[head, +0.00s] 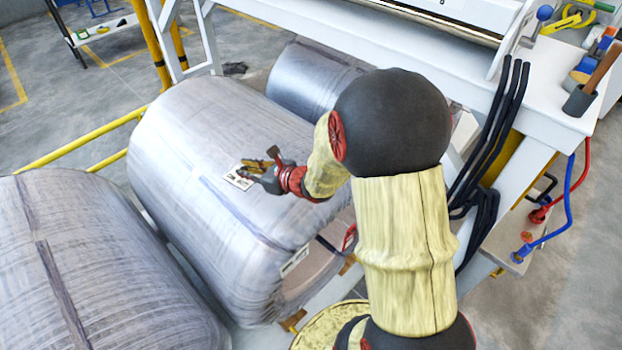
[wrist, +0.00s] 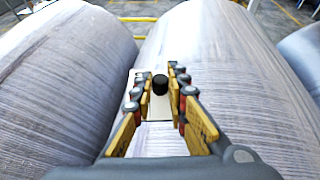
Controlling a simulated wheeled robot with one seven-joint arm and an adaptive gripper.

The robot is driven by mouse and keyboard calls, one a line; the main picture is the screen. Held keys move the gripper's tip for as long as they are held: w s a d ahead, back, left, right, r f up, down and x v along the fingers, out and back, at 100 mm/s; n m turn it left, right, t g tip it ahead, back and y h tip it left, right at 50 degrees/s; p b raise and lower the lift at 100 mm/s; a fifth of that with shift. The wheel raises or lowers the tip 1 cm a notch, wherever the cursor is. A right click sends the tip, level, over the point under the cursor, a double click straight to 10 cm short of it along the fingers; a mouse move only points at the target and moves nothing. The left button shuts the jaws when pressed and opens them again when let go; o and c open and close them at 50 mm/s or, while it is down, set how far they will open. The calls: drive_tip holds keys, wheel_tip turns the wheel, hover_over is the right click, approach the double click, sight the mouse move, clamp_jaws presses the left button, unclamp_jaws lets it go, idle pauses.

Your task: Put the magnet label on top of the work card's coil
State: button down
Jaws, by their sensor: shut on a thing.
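The magnet label is a white plate with dark print (head: 238,179), seen under my fingers in the head view. In the wrist view the label (wrist: 158,107) has a black knob (wrist: 160,84) standing up between my fingers. My gripper (head: 257,166) is shut on the label by this knob; its fingertips also show in the wrist view (wrist: 160,78). The label is over the upper side of the middle wrapped coil (head: 200,125); I cannot tell whether it touches the wrap. A white card (head: 295,261) is on that coil's near end; its print is too small to read.
Another wrapped coil (head: 110,275) lies at the front left, and a third (head: 318,80) lies behind. A white machine frame (head: 540,160) with black cables stands on the right. Yellow rails (head: 80,142) run behind the coils at the left.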

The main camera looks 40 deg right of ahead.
drive_tip(key=s+d+r+m+h+b, duration=0.2)
drive_tip(key=s+d+r+b, duration=0.15)
drive_tip(key=s+d, duration=1.7)
drive_tip(key=shift+t, duration=0.3)
drive_tip(key=w+f+b, duration=0.1)
drive_tip(key=w+f, duration=0.2)
drive_tip(key=w, duration=0.1)
drive_tip(key=w+f+b, duration=0.2)
drive_tip(key=w+f, duration=0.1)
drive_tip(key=w, duration=0.1)
drive_tip(key=w+f+b, duration=0.2)
drive_tip(key=w+f, duration=0.1)
drive_tip(key=w, duration=0.1)
drive_tip(key=shift+w+d, duration=0.35)
drive_tip(key=shift+w+f, duration=0.2)
drive_tip(key=shift+f, duration=0.1)
drive_tip(key=f+b, duration=0.2)
drive_tip(key=f, duration=0.1)
drive_tip(key=shift+w+f, duration=0.2)
drive_tip(key=shift+f, duration=0.05)
drive_tip(key=shift+r, duration=0.1)
